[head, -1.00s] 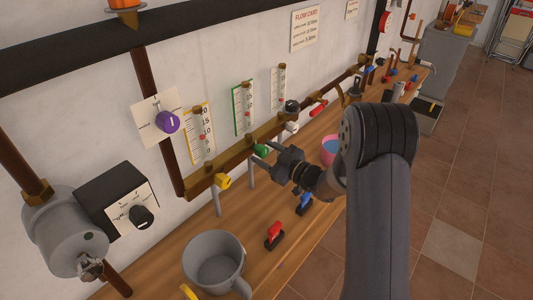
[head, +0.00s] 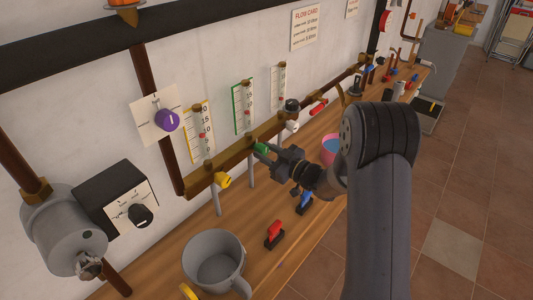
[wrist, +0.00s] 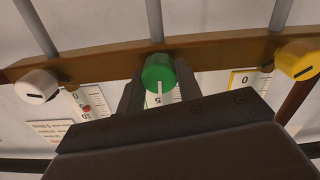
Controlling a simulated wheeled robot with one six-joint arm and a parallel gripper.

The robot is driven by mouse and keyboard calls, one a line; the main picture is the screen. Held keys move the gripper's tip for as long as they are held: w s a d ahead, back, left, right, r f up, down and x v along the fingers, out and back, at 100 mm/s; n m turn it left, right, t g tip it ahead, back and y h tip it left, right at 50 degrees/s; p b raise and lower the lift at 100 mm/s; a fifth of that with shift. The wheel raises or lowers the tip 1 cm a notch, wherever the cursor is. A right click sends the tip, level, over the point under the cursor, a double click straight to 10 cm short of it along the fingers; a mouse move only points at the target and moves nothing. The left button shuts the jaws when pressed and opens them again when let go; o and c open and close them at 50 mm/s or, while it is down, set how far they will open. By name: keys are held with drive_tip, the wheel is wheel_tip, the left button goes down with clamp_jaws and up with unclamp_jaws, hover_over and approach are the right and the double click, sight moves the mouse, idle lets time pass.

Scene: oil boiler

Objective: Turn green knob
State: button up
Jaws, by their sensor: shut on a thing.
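The green knob (head: 261,148) sits on the brown pipe rail along the wall, between the yellow knob (head: 222,181) and the white knob (head: 292,127). It also shows in the wrist view (wrist: 158,72), with a white line on its face. My gripper (head: 270,150) is at the green knob, its two dark fingers (wrist: 157,92) on either side of it. The fingers are closed on the knob. Part of the knob is hidden by the fingers.
Gauges (head: 243,107) stand on the wall above the rail. Below, a grey mug (head: 215,262), a red switch (head: 274,234) and a blue switch (head: 304,203) are on the wooden bench (head: 240,222). A pink and blue cup (head: 330,148) is near my arm.

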drive_tip(key=shift+m, duration=2.5)
drive_tip(key=o, duration=1)
drive_tip(key=shift+c, duration=0.2)
drive_tip(key=b+v, duration=0.2)
drive_tip(key=v, duration=0.8)
drive_tip(key=shift+s+d, duration=0.25)
drive_tip(key=shift+d, duration=0.1)
